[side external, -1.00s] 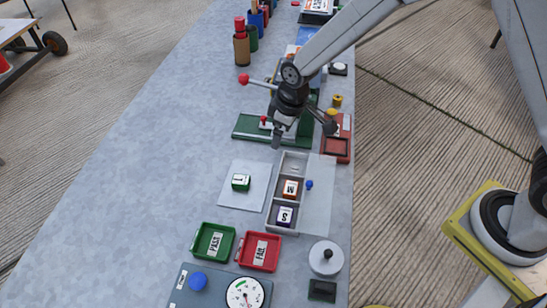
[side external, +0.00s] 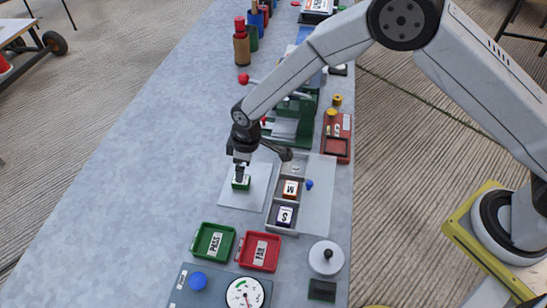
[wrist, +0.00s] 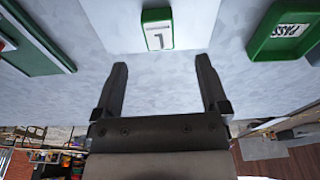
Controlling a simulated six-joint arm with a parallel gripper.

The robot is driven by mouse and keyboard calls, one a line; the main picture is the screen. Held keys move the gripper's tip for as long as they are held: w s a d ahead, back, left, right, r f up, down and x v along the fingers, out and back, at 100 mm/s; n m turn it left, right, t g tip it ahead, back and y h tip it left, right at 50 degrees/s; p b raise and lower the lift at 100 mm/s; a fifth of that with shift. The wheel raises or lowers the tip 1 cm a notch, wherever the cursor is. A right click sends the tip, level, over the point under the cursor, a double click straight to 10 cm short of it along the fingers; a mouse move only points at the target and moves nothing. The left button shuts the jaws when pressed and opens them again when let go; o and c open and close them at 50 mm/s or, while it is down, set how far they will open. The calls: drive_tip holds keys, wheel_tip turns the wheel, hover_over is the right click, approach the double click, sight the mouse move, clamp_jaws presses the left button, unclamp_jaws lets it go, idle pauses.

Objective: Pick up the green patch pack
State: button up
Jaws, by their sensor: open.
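The green patch pack (side external: 241,184) is a small green block with a white label bearing a dark mark. It rests on a pale square mat (side external: 256,194) on the table. My gripper (side external: 240,172) is directly above it in the side view, partly covering it. In the wrist view, the pack (wrist: 157,30) lies ahead of my gripper's two spread fingers (wrist: 165,80). The fingers are open with nothing between them, and a gap shows between them and the pack.
A green PASS tray (side external: 197,240) and red FAIL tray (side external: 242,252) stand nearer the camera. A green press (side external: 292,125) stands behind. The table's left is clear.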

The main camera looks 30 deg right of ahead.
drive_tip(key=shift+f, duration=0.6)
drive_tip(key=shift+w+a+f, duration=0.1)
drive_tip(key=shift+w+f, duration=0.05)
drive_tip(key=shift+f, duration=0.7)
drive_tip(key=shift+w+a+f, duration=0.1)
drive_tip(key=shift+a+f, duration=0.05)
drive_tip(key=shift+f, duration=0.7)
drive_tip(key=shift+w+a+f, duration=0.1)
drive_tip(key=shift+w+f, duration=0.05)
drive_tip(key=shift+f, duration=0.7)
clamp_jaws()
drive_tip(key=shift+r, duration=0.15)
